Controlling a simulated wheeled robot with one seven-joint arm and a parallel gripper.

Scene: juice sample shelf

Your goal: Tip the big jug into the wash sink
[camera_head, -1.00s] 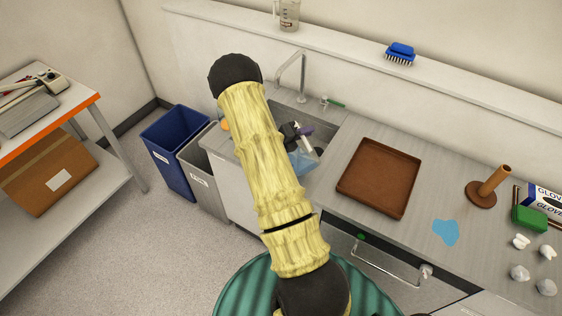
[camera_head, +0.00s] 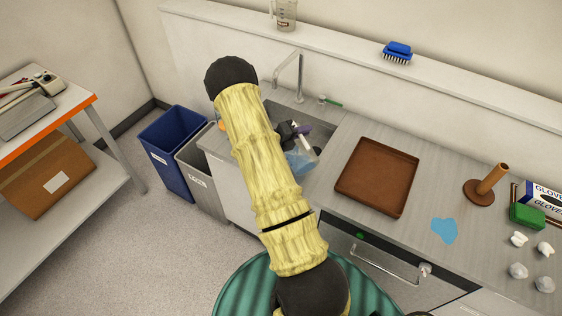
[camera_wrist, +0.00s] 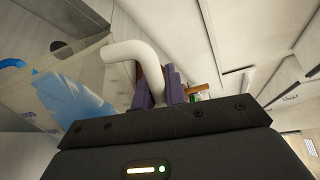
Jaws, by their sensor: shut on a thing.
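The big jug is clear with a white handle and blue liquid inside. In the wrist view the jug (camera_wrist: 75,95) fills the left side, tilted, with its handle between my gripper's purple fingers. My gripper (camera_wrist: 160,80) is shut on this handle. In the head view the jug (camera_head: 300,162) shows at the sink's near edge, partly behind my arm, and my gripper (camera_head: 301,130) is above it. The wash sink (camera_head: 327,133) is set into the counter, its left part hidden by my arm. I cannot tell whether liquid is flowing out.
A faucet (camera_head: 299,75) rises behind the sink. A brown tray (camera_head: 347,190) lies right of it, with a blue puddle (camera_head: 444,230) and wooden peg stand (camera_head: 480,192) further right. Blue (camera_head: 172,140) and grey bins (camera_head: 203,170) stand left. A measuring jug (camera_head: 286,14) is on the ledge.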

